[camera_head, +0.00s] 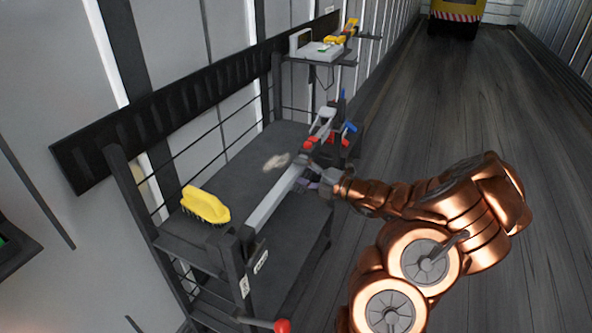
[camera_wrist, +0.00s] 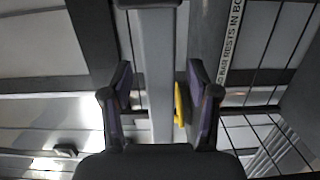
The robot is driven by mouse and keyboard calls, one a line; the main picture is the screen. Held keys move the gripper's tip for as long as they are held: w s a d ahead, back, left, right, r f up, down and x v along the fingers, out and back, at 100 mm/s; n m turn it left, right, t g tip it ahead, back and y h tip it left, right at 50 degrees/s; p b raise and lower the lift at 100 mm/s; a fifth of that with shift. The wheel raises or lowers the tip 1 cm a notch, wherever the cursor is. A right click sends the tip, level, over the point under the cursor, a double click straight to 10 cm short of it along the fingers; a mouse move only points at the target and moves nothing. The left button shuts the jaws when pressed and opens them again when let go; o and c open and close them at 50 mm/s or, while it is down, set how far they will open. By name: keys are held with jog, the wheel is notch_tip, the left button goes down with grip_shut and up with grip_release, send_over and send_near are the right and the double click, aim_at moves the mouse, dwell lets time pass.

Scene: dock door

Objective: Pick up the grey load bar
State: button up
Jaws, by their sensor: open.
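The grey load bar (camera_head: 273,203) is a long straight bar lying along the front edge of the dark workbench, its near end at a dark post. My gripper (camera_head: 308,184) is at the bar's right side, near its middle, with purple-lined fingers. In the wrist view the bar (camera_wrist: 161,95) runs upright between the two open fingers (camera_wrist: 160,98), with a gap visible on each side. My gripper's contact with the bar, if any, cannot be made out.
A yellow brush (camera_head: 205,205) and a pale crumpled item (camera_head: 276,162) lie on the workbench (camera_head: 222,172). Red, blue and grey tools (camera_head: 330,130) stand at its far end. A red knob (camera_head: 283,325) sticks out low in front.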

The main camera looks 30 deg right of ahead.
jog(key=shift+x, duration=0.95)
grip_shut()
